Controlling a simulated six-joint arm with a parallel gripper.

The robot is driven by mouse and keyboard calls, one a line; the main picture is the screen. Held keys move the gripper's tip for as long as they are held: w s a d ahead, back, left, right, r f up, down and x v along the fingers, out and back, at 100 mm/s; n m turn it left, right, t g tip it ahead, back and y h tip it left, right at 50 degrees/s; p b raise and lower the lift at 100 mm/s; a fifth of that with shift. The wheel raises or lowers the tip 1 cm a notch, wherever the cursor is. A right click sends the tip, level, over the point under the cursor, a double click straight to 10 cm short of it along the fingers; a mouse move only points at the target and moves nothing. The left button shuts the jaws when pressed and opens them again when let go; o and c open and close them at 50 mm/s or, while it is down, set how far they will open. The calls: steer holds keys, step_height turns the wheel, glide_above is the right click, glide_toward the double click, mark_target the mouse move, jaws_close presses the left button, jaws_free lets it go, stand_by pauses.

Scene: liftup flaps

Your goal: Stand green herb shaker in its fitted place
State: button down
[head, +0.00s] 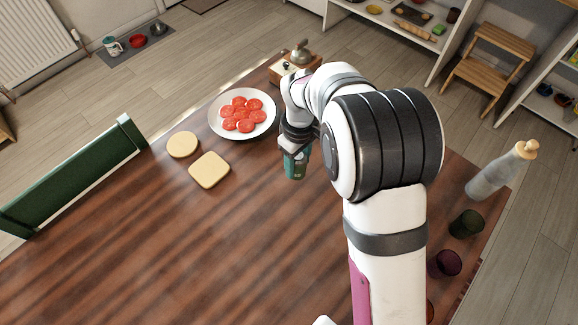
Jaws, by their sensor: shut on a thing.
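The green herb shaker (296,167) hangs below my gripper (294,149), over the wooden table to the right of the plate. My gripper is shut on the shaker. The shaker looks roughly upright. The gripper and wrist hide its upper part, and I cannot tell how far its base is above the table. I cannot make out a fitted place for the shaker; my arm covers part of the table.
A plate of tomato slices (214,116), a round board (182,145) and a square board (209,170) lie left of the gripper. A wooden box-like item (283,70) stands behind it. A bottle (491,174) and dark cups (466,223) stand right. The front-left table is clear.

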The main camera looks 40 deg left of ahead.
steer(key=w+d+r, duration=0.2)
steer(key=w+d, duration=0.2)
steer(key=d, duration=0.6)
steer(key=w+d+r, duration=0.2)
steer(key=w+d, duration=0.2)
steer(key=d, duration=0.5)
steer(key=w+d+r, duration=0.2)
steer(key=w+d, duration=0.2)
steer(key=d, duration=0.6)
steer(key=a+f, duration=0.2)
steer(key=a, duration=0.1)
steer(key=w+a+f, duration=0.1)
steer(key=a+f, duration=0.1)
steer(key=a, duration=0.2)
steer(key=a+f, duration=0.2)
steer(key=a, duration=0.1)
steer(key=shift+w+a, duration=0.15)
steer(key=shift+w, duration=0.05)
steer(key=shift+w+a+f, duration=0.1)
steer(key=shift+a+f, duration=0.1)
steer(key=shift+f, duration=0.9)
steer(key=shift+a+f, duration=0.2)
steer(key=shift+f, duration=0.9)
steer(key=shift+f, duration=0.1)
steer(key=shift+c, duration=1.5)
jaws_free()
